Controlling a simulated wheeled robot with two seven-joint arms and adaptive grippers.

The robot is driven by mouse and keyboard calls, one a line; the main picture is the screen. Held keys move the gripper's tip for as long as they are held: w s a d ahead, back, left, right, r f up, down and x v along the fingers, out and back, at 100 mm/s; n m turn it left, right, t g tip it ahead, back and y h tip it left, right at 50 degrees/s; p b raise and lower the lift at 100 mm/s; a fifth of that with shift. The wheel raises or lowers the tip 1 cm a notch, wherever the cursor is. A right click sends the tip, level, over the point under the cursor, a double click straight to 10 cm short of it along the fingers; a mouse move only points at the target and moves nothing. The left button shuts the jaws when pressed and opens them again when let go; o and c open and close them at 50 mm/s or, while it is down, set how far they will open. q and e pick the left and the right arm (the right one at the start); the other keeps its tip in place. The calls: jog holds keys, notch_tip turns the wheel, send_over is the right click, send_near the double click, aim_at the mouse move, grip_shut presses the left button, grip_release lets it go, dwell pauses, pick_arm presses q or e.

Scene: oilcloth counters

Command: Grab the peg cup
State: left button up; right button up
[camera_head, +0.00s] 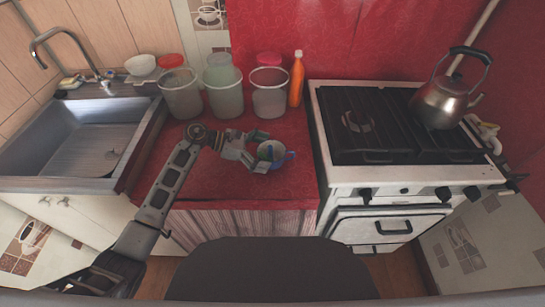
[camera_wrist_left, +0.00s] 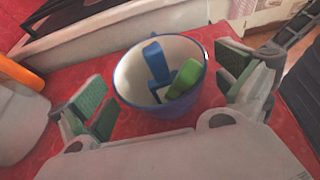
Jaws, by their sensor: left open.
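The peg cup (camera_head: 276,155) is a blue cup with a pale inside, standing on the red counter. In the left wrist view the cup (camera_wrist_left: 160,105) holds a blue peg (camera_wrist_left: 156,62) and a green peg (camera_wrist_left: 186,74). My left gripper (camera_head: 254,154) is at the cup, coming from its left in the head view. In the left wrist view its two fingers are spread on either side of the cup, with gaps between the pads and the cup wall. The gripper's body hides the near lower part of the cup. My right gripper is not in view.
Several translucent buckets (camera_head: 181,94) and an orange bottle (camera_head: 296,80) stand along the back of the red counter (camera_head: 215,182). The stove (camera_head: 400,175) with a kettle (camera_head: 440,102) is on the right. The sink (camera_head: 75,140) is on the left.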

pick_arm(q)
jog(key=shift+x, duration=1.3)
jog(key=c, duration=1)
jog(key=shift+o, duration=0.2)
jog(key=shift+r, duration=0.15)
jog(key=shift+r, duration=4.9)
